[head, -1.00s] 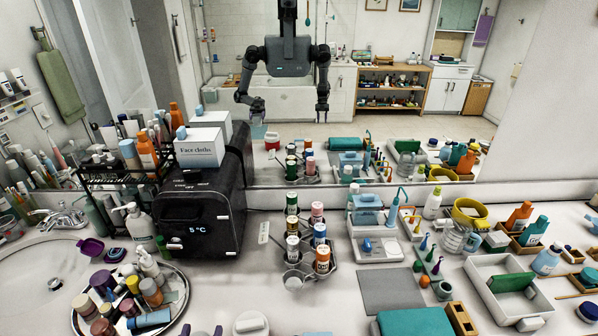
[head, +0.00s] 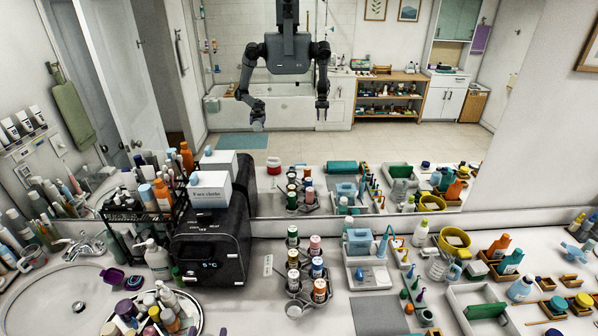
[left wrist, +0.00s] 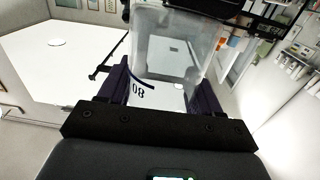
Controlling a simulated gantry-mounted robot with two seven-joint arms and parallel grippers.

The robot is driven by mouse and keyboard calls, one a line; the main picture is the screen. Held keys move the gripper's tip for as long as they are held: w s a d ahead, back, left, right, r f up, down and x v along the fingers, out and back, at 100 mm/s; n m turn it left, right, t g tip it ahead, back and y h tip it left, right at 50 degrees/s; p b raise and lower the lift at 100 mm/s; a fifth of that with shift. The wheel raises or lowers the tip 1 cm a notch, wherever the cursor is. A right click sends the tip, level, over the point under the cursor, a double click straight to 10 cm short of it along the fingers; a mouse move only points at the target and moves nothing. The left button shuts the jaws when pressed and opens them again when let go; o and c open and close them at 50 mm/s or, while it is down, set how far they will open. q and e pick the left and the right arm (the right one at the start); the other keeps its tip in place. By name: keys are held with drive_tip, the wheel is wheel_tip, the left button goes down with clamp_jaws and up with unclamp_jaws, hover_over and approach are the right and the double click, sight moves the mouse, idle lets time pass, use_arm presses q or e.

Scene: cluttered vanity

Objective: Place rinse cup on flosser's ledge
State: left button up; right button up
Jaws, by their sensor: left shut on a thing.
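The rinse cup (left wrist: 168,50) is a translucent, clear vessel with dark marks on its side, seen close up in the left wrist view. My left gripper (left wrist: 157,72) is shut on it, with a dark purple finger on each side. The flosser (head: 360,240) stands right of centre in the head view. It has a blue tank and a white base, with a flat white ledge (head: 385,279) in front bearing a blue button-like part. The cup is not clearly visible in the head view. My right gripper shows only as a small mirror reflection.
A rack of several small bottles (head: 306,285) stands left of the flosser. A grey mat (head: 378,315) lies in front of it. A clear handled jug (head: 438,267) and small coloured pieces stand to its right. The black cooler (head: 213,250) stands further left, before the mirror.

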use_arm(q)
drive_tip(key=s+f, duration=0.1)
drive_tip(key=f, duration=0.1)
drive_tip(key=s+f, duration=0.2)
drive_tip(key=shift+s+f, duration=0.1)
drive_tip(key=shift+s, duration=0.2)
drive_tip(key=shift+a+f, duration=0.1)
drive_tip(key=shift+f, duration=0.2)
drive_tip(key=shift+w+a+f+n+y+b, duration=0.2)
drive_tip(key=shift+a+f+n+y+b, duration=0.4)
drive_tip(key=shift+a+f+y+b, duration=0.45)
drive_tip(key=w+d+f+n+y+b, duration=0.25)
drive_tip(key=w+f+b, duration=0.65)
drive_tip(key=b, duration=1.8)
drive_tip(key=shift+m+g, duration=0.25)
drive_tip(key=shift+g, duration=0.05)
drive_tip(key=shift+w+a+f+b, duration=0.15)
drive_tip(key=shift+a+f+b, duration=0.35)
drive_tip(key=shift+a+f, duration=1.4)
drive_tip(key=shift+w+a+f+b, duration=0.1)
drive_tip(key=shift+a+f+b, duration=0.4)
drive_tip(key=shift+a+f, duration=1.35)
drive_tip(key=shift+w+a+f+b, duration=0.15)
drive_tip(key=shift+a+f+b, duration=0.35)
drive_tip(key=shift+a+f, duration=1.35)
